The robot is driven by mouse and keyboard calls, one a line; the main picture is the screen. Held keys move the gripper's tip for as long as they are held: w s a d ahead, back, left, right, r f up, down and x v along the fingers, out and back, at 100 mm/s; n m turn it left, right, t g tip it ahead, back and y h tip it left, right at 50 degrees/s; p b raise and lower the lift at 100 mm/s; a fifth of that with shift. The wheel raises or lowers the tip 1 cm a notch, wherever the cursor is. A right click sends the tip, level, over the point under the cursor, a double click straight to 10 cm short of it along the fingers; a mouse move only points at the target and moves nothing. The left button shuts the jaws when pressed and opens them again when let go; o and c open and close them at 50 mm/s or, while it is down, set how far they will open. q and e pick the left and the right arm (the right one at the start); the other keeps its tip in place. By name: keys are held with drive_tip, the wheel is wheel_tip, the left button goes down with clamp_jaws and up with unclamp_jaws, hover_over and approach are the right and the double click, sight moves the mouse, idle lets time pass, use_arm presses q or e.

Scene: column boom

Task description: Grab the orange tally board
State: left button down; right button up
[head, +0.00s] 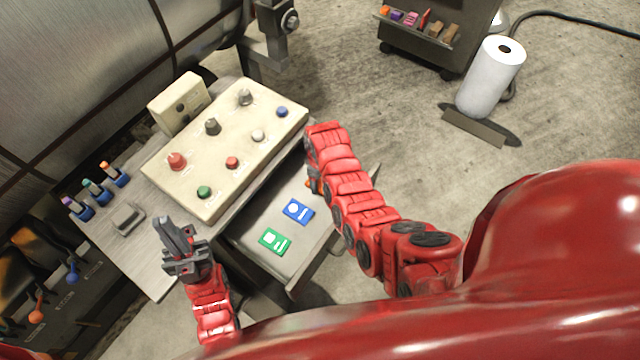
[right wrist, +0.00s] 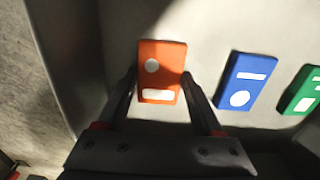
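The orange tally board (right wrist: 163,58) lies flat in the tray in the right wrist view, with a white dot and a white bar on it. My right gripper (right wrist: 160,80) is open, one finger on each side of the board, with small gaps beside it. In the head view my right arm covers most of the board, and only a bit of orange (head: 311,185) shows. The right fingers are hidden there. My left gripper (head: 173,228) is over the lower left of the desk, apart from the boards; its finger gap is unclear.
A blue board (head: 298,211) and a green board (head: 274,241) lie beside the orange one in the tray (head: 290,262). A control panel (head: 215,200) with knobs and buttons stands behind the tray. A white roll (head: 488,80) stands on the floor at right.

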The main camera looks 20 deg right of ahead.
drive_tip(key=c, duration=0.5)
